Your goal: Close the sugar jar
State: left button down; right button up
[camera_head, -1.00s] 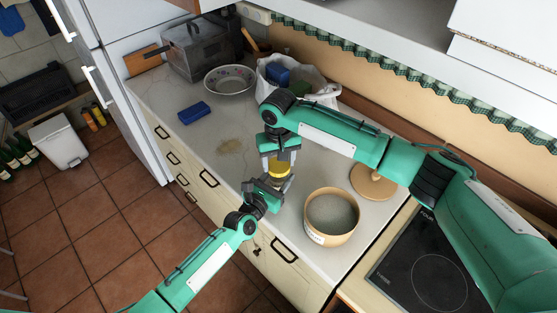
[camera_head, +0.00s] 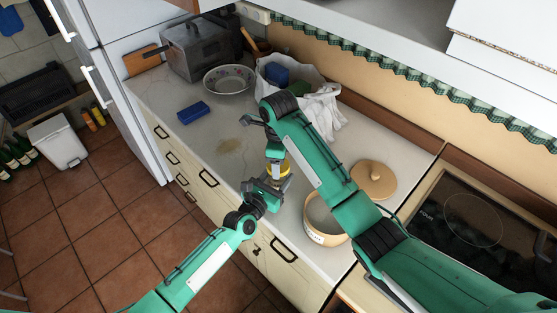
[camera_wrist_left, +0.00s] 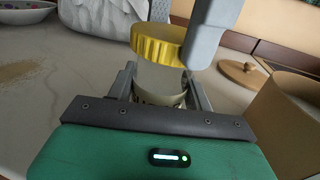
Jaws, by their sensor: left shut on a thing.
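The sugar jar, a clear jar (camera_wrist_left: 160,80), stands upright between the fingers of my left gripper (camera_head: 268,188), which is shut on it. Its yellow ribbed lid (camera_wrist_left: 158,44) sits on top of the jar, looking slightly tilted in the left wrist view; I cannot tell whether it is fully seated. In the head view the lid (camera_head: 285,170) is partly hidden by my right gripper. My right gripper (camera_head: 262,138) looks open, its fingers spread. One grey finger (camera_wrist_left: 211,35) is close beside the lid's right side in the wrist view; contact is unclear.
A round open canister (camera_head: 322,222) stands right of the jar, partly behind my right arm. Its wooden lid (camera_head: 374,180) lies on the counter. A patterned bowl (camera_head: 230,80), blue sponge (camera_head: 194,113) and white bag (camera_head: 322,112) are farther back. The left counter is fairly clear.

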pick_arm(q)
jog(key=shift+f, duration=0.1)
pick_arm(e)
jog(key=m, duration=0.4)
jog(key=shift+m, duration=0.3)
jog(key=o, duration=0.9)
jog(key=shift+o, duration=0.2)
jog(key=shift+r, duration=0.1)
notch_tip(320, 180, up, 3)
jog(key=shift+d+r, duration=0.1)
jog(key=shift+r, duration=0.55)
jog(key=shift+c, duration=0.4)
